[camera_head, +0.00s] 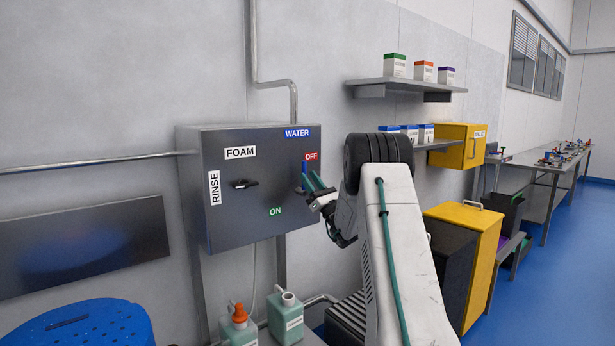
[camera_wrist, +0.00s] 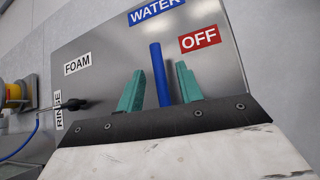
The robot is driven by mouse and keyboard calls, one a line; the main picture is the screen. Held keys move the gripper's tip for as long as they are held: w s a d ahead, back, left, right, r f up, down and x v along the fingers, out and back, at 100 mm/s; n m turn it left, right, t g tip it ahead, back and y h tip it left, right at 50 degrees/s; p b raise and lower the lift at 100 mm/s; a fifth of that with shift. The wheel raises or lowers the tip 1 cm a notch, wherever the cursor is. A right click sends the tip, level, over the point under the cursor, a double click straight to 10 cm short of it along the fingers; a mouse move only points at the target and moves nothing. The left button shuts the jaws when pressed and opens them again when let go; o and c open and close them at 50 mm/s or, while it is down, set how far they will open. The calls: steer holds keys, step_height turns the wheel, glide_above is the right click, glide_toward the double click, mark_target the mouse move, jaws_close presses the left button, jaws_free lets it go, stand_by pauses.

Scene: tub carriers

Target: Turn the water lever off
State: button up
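The blue water lever (camera_head: 304,171) is on the grey control box (camera_head: 235,150) on the wall. It points upward, with its tip close to the red OFF label (camera_head: 311,156); the green ON label (camera_head: 275,211) is lower left. My gripper (camera_head: 311,182) is at the lever, its teal fingers partly hiding the lever's lower part. In the wrist view the blue lever (camera_wrist: 161,76) stands between the two fingers of my gripper (camera_wrist: 158,82). The fingers are apart, with a gap visible on each side of the lever. The lever's pivot is hidden.
A black lever (camera_head: 243,184) sits between the FOAM and RINSE labels on the same box. Green jugs (camera_head: 286,318) stand below the box. A pipe (camera_head: 100,163) runs along the wall at left. Shelves with small boxes (camera_head: 395,66) and yellow cabinets are at right.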

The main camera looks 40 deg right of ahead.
steer(key=v, duration=0.5)
steer(key=shift+s+f, duration=0.15)
steer(key=shift+f, duration=0.05)
